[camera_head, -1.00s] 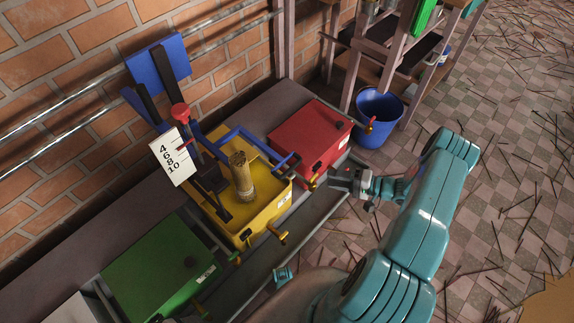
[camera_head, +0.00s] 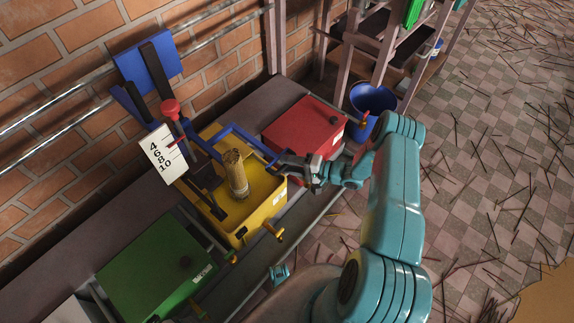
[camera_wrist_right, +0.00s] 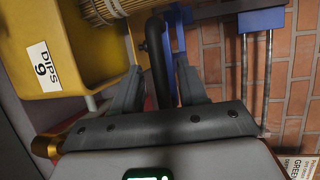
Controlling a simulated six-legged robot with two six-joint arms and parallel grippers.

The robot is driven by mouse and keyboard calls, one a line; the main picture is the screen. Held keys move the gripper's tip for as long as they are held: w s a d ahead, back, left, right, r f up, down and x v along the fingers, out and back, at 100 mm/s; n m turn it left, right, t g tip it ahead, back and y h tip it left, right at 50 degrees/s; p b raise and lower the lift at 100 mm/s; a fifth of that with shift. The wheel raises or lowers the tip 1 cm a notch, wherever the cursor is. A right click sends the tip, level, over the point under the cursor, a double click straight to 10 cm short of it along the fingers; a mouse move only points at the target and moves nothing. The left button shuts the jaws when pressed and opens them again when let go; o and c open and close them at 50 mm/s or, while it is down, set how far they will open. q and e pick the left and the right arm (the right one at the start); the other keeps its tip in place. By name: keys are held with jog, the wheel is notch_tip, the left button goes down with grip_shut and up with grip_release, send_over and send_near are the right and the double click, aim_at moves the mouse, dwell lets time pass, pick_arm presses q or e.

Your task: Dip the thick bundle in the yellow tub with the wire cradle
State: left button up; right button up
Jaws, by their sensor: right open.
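The thick tan bundle (camera_head: 236,172) stands upright in the open yellow tub (camera_head: 268,211). It also shows at the top of the right wrist view (camera_wrist_right: 103,8), beside the tub's wall with a label reading "DIPS 9" (camera_wrist_right: 43,68). A blue bar frame (camera_head: 240,135) spans the tub's back and right side; I take it for the cradle. My right gripper (camera_head: 292,165) is at the tub's right corner. In the wrist view its open fingers stand either side of a black handle (camera_wrist_right: 158,60), with gaps showing. My left gripper is not in view.
A red lidded tub (camera_head: 305,128) and a blue bucket (camera_head: 373,105) stand to the right, a green lidded tub (camera_head: 157,268) to the left. A lever with a red knob (camera_head: 170,107) and a numbered card (camera_head: 162,153) rise behind the yellow tub. Sticks litter the floor.

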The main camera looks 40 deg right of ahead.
jog(key=shift+w+a, duration=0.25)
jog(key=shift+w, duration=0.2)
jog(key=shift+c, duration=0.2)
grip_shut()
notch_tip(320, 180, up, 15)
jog(key=p, duration=0.9)
jog(key=shift+p, duration=0.3)
jog(key=shift+o, duration=0.2)
grip_release()
jog(key=shift+f, duration=0.1)
jog(key=v, duration=1.6)
